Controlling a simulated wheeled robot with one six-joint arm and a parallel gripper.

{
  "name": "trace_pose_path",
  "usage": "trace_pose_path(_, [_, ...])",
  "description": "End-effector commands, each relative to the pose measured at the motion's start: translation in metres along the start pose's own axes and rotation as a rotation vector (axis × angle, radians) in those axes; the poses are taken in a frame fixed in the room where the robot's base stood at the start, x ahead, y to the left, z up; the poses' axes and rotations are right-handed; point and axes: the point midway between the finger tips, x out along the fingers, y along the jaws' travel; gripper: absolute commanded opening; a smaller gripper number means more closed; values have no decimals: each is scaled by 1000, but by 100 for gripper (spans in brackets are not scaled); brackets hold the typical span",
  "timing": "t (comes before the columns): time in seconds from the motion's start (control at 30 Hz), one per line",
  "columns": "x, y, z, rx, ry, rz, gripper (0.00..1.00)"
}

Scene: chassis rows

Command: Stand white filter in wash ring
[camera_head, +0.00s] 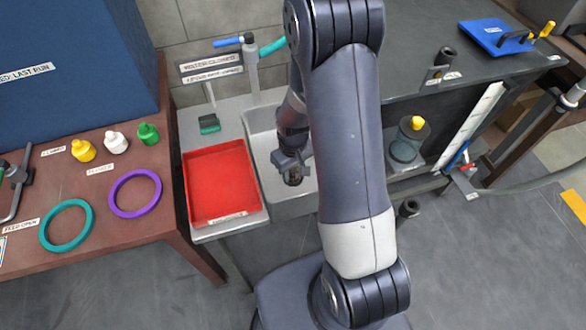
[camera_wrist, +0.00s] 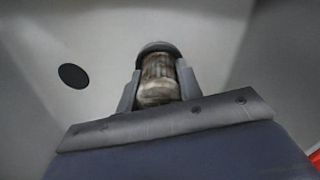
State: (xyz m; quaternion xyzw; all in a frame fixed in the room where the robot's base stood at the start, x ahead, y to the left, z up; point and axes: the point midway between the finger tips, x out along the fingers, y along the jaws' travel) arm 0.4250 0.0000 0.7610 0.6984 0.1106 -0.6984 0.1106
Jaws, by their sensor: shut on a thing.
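My gripper (camera_head: 291,168) hangs low over the grey sink and is shut on a short, brown-stained, off-white cylinder. In the wrist view this cylinder, which looks like the filter (camera_wrist: 159,82), sits between the jaws with a pale near end and a dark grey cap or rim at its far end. In the head view it is small and dark, so its colour is unclear there. A purple ring (camera_head: 156,205) and a teal ring (camera_head: 48,243) lie flat on the brown table at left. Their labels are too small to tell which is the wash ring.
The sink (camera_head: 288,207) has a dark drain hole (camera_wrist: 73,75). A red tray (camera_head: 221,185) lies left of it. Yellow (camera_head: 82,151), white (camera_head: 116,143) and green (camera_head: 148,134) bottle-like pieces stand on the brown table. A tap (camera_head: 251,70) rises behind the sink. My arm hides part of the counter.

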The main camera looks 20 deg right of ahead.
Motion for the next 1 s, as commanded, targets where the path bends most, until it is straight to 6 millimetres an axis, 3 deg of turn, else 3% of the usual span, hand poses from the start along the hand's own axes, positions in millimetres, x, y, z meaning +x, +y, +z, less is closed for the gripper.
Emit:
trace_pose_path(0.33, [0,0,0,0,0,0,60])
trace_pose_path(0.67, [-5,0,0,0,1,0,60])
trace_pose_path(1.0, [-58,0,-1,0,5,2,60])
